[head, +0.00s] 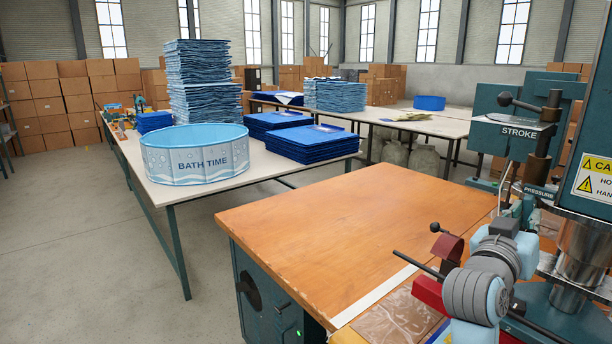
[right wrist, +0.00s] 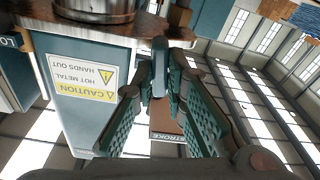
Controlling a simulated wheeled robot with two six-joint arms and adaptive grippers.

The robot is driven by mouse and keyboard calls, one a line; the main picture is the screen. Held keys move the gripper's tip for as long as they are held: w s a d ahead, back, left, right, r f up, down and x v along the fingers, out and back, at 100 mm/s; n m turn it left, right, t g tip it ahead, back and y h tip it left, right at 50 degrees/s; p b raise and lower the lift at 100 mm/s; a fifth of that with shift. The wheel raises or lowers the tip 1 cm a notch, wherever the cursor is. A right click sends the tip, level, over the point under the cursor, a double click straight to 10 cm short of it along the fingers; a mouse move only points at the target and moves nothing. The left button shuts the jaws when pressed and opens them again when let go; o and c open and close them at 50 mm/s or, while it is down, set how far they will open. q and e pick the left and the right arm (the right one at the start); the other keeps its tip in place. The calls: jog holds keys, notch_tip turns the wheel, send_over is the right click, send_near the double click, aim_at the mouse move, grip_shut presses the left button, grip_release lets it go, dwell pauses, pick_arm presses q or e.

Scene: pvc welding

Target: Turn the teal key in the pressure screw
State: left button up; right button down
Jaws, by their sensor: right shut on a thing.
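In the right wrist view, my right gripper (right wrist: 160,80) has its two green fingers closed in on a narrow grey-teal piece, which looks like the teal key (right wrist: 160,68). In the head view my right gripper (head: 518,207) is small and partly hidden behind my own wrist, beside the press's PRESSURE label (head: 538,192). The key and the pressure screw cannot be made out clearly there. The key's turn angle cannot be told. My left gripper is not in view.
The press body with a yellow caution sign (head: 597,178) stands close on the right. A STROKE label (head: 521,132) sits above the gripper. A dark-knobbed lever (head: 435,227) rises near my arm. The wooden bench top (head: 350,225) is mostly clear. A BATH TIME pool (head: 193,155) stands on a table behind.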

jog(key=shift+r+m+b, duration=0.15)
jog(key=shift+m+b, duration=0.95)
jog(key=shift+m, duration=0.3)
jog(key=c, duration=1.7)
grip_release()
jog(key=shift+w, duration=0.1)
jog(key=shift+o, duration=0.8)
jog(key=shift+w, duration=0.1)
jog(key=shift+a+f, duration=0.1)
jog(key=shift+f, duration=0.1)
